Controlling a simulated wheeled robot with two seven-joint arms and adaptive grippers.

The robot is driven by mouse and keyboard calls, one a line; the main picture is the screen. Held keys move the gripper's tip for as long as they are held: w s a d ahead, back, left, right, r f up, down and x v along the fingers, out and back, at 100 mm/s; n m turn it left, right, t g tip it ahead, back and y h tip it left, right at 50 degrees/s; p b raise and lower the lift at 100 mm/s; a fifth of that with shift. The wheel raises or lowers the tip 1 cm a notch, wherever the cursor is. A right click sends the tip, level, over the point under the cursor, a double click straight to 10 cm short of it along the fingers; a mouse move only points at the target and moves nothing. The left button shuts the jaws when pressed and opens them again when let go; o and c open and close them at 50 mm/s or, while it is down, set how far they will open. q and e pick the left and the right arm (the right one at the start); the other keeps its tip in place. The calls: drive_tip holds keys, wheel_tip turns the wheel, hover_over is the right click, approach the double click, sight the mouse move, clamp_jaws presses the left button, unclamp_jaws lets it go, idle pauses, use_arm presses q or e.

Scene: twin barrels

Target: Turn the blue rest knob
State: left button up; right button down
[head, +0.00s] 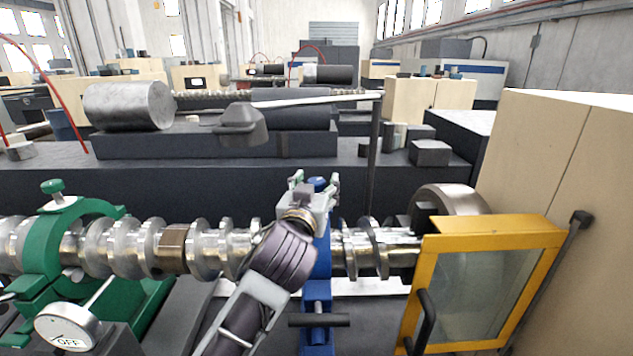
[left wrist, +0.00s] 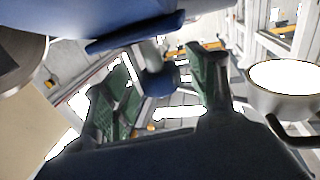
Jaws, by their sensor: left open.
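The blue rest (head: 318,262) stands around the shaft in the middle of the head view. Its blue knob (head: 317,183) is at the top, partly hidden by my left gripper (head: 315,182). The gripper is open, with one finger on each side of the knob. In the left wrist view the blue knob (left wrist: 160,84) on its grey stem shows between the two green-padded fingers of the left gripper (left wrist: 160,78). I cannot tell whether either finger touches it. The blue rest (left wrist: 95,18) fills the top of that view. My right gripper is not in view.
A metal crankshaft (head: 203,250) runs across the head view. A green rest (head: 38,245) with a green knob (head: 53,188) holds it at the left, by a dial (head: 67,327). A yellow-framed door (head: 480,285) stands at the right, before a beige cabinet (head: 570,190).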

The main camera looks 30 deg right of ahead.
use_arm(q)
drive_tip(key=shift+w+d, duration=0.3)
drive_tip(key=shift+w, duration=0.15)
drive_tip(key=c, duration=1)
